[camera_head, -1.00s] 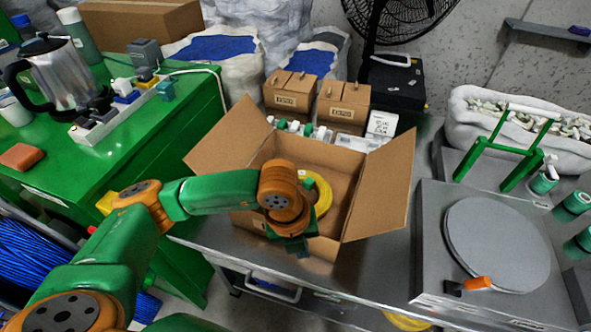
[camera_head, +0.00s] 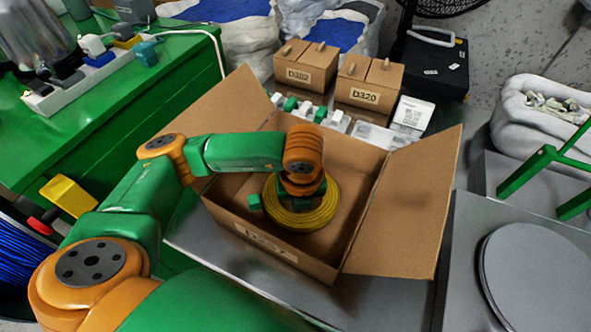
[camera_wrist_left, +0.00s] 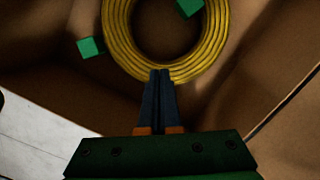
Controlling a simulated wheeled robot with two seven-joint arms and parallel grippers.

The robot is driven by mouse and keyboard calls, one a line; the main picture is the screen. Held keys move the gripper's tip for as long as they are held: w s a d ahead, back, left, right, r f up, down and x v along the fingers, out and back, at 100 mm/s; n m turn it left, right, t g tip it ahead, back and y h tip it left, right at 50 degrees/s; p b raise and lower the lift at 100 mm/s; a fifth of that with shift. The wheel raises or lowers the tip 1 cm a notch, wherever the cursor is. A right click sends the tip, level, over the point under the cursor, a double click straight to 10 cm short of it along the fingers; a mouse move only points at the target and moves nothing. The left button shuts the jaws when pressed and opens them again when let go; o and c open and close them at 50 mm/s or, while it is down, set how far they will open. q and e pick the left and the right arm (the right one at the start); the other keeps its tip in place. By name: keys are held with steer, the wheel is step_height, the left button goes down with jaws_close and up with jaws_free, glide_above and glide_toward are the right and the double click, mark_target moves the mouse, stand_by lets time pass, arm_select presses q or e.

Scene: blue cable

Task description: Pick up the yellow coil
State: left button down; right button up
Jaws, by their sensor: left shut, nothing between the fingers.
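The yellow coil (camera_head: 328,212) lies flat on the floor of the open cardboard box (camera_head: 238,213). My left wrist and gripper (camera_head: 301,188) are over the coil and hide part of it in the head view. In the left wrist view the coil (camera_wrist_left: 214,45) is a ring of several turns, cut off at the top edge. There my left gripper's fingers (camera_wrist_left: 160,73) are shut together with nothing between them. Their tips overlap the near side of the ring; I cannot tell whether they touch it. My right gripper is not in view.
Box flaps stand open, a large one on the right (camera_head: 405,210). Two small cartons (camera_head: 305,70) and white items (camera_head: 412,115) sit behind the box. A green cabinet (camera_head: 110,125) stands left, a grey device (camera_head: 530,265) right. Small green pieces (camera_wrist_left: 90,47) show near the coil.

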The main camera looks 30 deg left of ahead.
arm_select(q)
step_height(320, 180, down, 2)
steer(key=shift+w+f+b, duration=0.1)
steer(key=shift+w+b, duration=0.05)
steer(key=shift+b, duration=0.3)
steer(key=shift+w+a+r, duration=0.2)
steer(key=shift+w+a, duration=0.05)
steer(key=shift+w, duration=0.05)
steer(key=w+a, duration=0.2)
steer(key=w, duration=0.1)
steer(key=w+a+p, duration=0.1)
steer(key=w+a, duration=0.1)
steer(key=w, duration=0.1)
steer(key=w+a, duration=0.2)
steer(key=w, duration=0.1)
steer(key=shift+w+a+p, duration=0.15)
steer(key=shift+p, duration=0.2)
steer(key=shift+f+p, duration=0.3)
steer(key=shift+p, duration=0.15)
steer(key=shift+f+b, duration=0.55)
steer(key=shift+b, duration=0.05)
steer(key=shift+s+r, duration=0.1)
steer(key=shift+s, duration=0.15)
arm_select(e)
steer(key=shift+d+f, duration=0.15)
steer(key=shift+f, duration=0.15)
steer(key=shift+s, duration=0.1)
